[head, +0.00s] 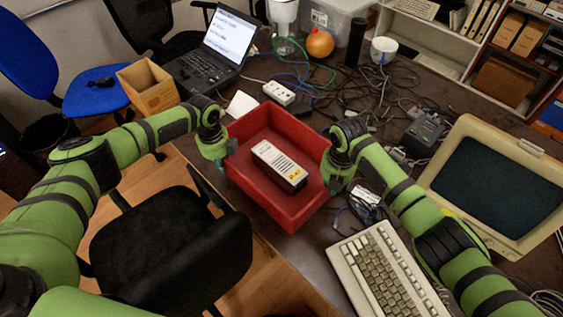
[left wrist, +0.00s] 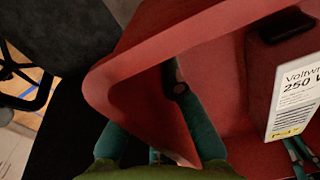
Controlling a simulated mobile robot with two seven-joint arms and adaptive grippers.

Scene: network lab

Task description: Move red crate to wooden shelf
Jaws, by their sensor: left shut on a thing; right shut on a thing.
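The red crate (head: 262,205) is in the middle of the head view, at the table's near edge by the chair. A white and dark box with printed label (head: 279,163) lies inside it. My left gripper (head: 225,165) is shut on the crate's left wall. In the left wrist view, the crate (left wrist: 120,72) has its rim between my left gripper's teal fingers (left wrist: 150,125). My right gripper (head: 331,178) is shut on the right wall. A wooden shelf (head: 487,46) with boxes stands at the upper right. Whether the crate touches the table is unclear.
A beige keyboard (head: 388,278) and a monitor (head: 492,183) stand right of the crate. Cables, a power strip (head: 278,93), a laptop (head: 212,50) and a cardboard box (head: 148,87) lie beyond. A black chair (head: 165,240) is in front; a white shelf (head: 440,38) stands behind.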

